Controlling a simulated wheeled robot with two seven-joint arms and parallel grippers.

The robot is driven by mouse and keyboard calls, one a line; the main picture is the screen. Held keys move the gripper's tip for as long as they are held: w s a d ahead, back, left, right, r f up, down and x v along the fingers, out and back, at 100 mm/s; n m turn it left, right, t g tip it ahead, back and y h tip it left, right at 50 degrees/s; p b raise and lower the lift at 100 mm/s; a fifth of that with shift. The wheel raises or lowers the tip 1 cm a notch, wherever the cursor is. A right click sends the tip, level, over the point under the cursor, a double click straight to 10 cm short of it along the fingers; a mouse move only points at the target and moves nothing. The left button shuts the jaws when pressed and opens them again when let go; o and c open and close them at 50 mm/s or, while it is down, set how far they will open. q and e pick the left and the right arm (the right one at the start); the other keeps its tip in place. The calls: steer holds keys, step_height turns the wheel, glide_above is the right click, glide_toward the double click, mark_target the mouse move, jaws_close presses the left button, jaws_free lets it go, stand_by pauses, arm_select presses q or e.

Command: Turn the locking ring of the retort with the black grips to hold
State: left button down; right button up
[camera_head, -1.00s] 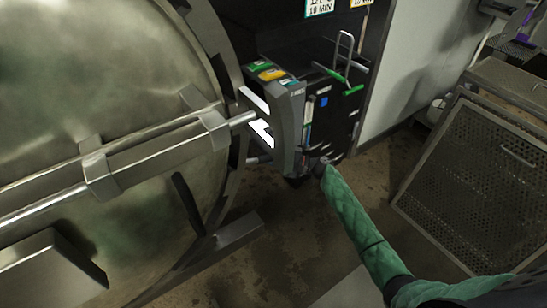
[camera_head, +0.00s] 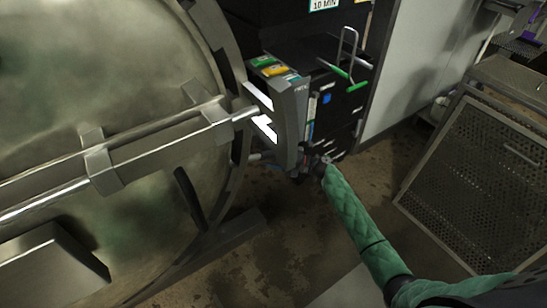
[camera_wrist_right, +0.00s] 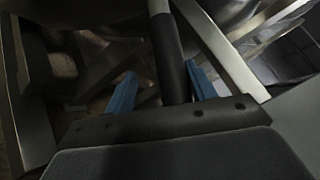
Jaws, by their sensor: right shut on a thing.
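The round metal retort door (camera_head: 90,70) fills the left of the head view, with a dark locking ring (camera_head: 228,55) along its edge. A metal bar (camera_head: 170,140) crosses the door through brackets. My right gripper (camera_head: 262,112) is at the bar's right end, its pale fingers above and below it. In the right wrist view, the blue fingers of my right gripper (camera_wrist_right: 158,92) are on both sides of a black grip (camera_wrist_right: 170,60), shut on it. The grip is hard to make out in the head view. My left gripper is not in view.
A control box with coloured labels (camera_head: 272,68) stands behind my right gripper. A perforated metal basket (camera_head: 475,170) stands at the right. Stained floor (camera_head: 350,195) lies between it and the retort.

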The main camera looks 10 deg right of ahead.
stand_by(0.3)
steer(key=shift+d+f, duration=0.1)
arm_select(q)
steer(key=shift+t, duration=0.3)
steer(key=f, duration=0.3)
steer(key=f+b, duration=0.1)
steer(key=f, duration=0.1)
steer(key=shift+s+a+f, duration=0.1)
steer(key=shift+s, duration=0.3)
arm_select(e)
steer(key=v, duration=0.7)
steer(key=shift+s+d, duration=0.15)
steer(key=shift+d, duration=0.1)
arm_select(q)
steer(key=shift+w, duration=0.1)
